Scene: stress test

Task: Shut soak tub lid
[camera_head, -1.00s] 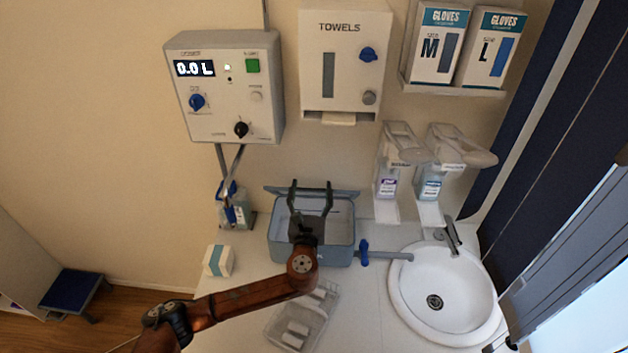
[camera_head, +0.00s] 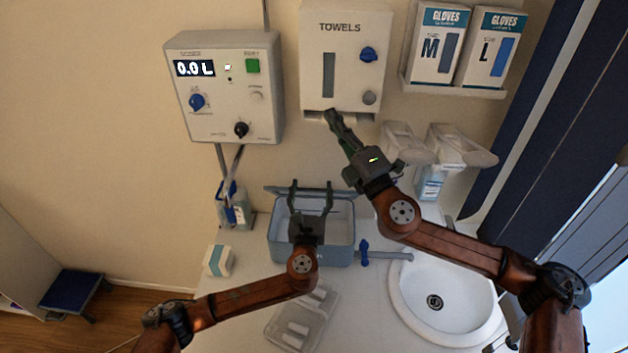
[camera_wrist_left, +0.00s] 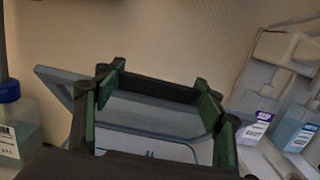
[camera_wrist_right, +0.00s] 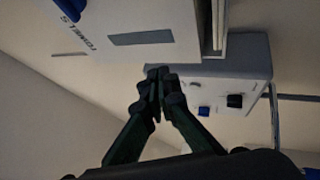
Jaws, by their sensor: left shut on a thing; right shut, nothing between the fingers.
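The soak tub (camera_head: 340,254) is a grey-blue open box on the counter below the towel dispenser. Its lid (camera_head: 345,192) stands raised along the tub's back edge, and its rim also shows in the left wrist view (camera_wrist_left: 50,75). My left gripper (camera_head: 311,184) reaches over the tub with its fingers at the lid. It is shut on the lid, though the fingers look widely spaced and the contact is hard to see. My right gripper (camera_head: 334,114) is shut and empty, just below the towel dispenser and above the tub; its fingertips meet in the right wrist view (camera_wrist_right: 158,85).
The towel dispenser (camera_head: 345,60) is close to my right fingertips. A sink (camera_head: 415,275), a blue-handled tap (camera_head: 365,253), dispensers (camera_head: 432,185), a bottle (camera_head: 243,215), a small box (camera_head: 218,260) and a clear tray (camera_head: 285,325) surround the tub.

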